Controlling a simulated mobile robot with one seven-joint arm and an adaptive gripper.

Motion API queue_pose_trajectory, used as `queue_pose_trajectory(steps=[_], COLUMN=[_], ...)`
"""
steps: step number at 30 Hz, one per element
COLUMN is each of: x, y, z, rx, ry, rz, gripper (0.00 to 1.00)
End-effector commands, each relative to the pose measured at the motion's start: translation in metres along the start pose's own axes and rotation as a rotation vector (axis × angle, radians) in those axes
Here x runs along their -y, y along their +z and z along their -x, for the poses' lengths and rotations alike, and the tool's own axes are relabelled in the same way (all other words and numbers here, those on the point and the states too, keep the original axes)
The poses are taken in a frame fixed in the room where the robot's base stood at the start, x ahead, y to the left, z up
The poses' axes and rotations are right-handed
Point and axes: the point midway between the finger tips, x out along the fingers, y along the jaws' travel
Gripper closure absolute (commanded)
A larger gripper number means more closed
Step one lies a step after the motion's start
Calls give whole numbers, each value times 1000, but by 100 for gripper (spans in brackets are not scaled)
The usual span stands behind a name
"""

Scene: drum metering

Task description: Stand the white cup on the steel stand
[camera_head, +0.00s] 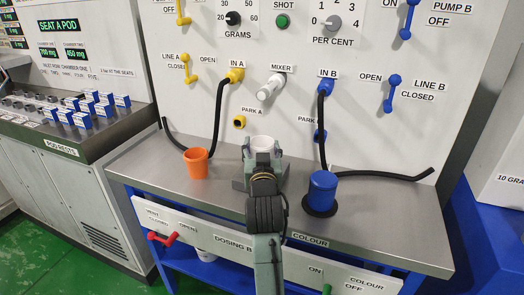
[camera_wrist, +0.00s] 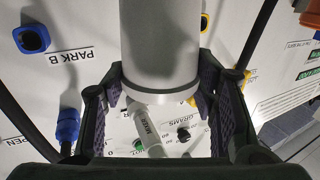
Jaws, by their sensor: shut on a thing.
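The white cup (camera_head: 264,142) is upright in the head view, over the middle of the bench and below the mixer spout. My gripper (camera_head: 263,157) is shut on it, with its fingers on either side. In the wrist view the cup (camera_wrist: 160,45) fills the middle between the two finger pads of my gripper (camera_wrist: 163,85). I cannot clearly make out the steel stand; my gripper and arm hide the bench right under the cup. Whether the cup's base touches anything is hidden.
An orange cup (camera_head: 196,163) stands on the bench (camera_head: 150,165) to the left. A blue container (camera_head: 322,188) on a dark round base stands to the right. Black hoses (camera_head: 385,174) lie along the back. The mixer spout (camera_head: 271,86) juts from the panel above.

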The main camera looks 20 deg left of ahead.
Motion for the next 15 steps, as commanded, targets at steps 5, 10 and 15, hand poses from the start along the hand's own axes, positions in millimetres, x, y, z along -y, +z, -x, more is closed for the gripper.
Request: queue_pose_trajectory(steps=[5,10,15], x=[0,0,0], y=[14,15,19], z=[0,0,0], rx=[-1,-2,-1], ry=[0,0,0], rz=[0,0,0], gripper=[75,75,75])
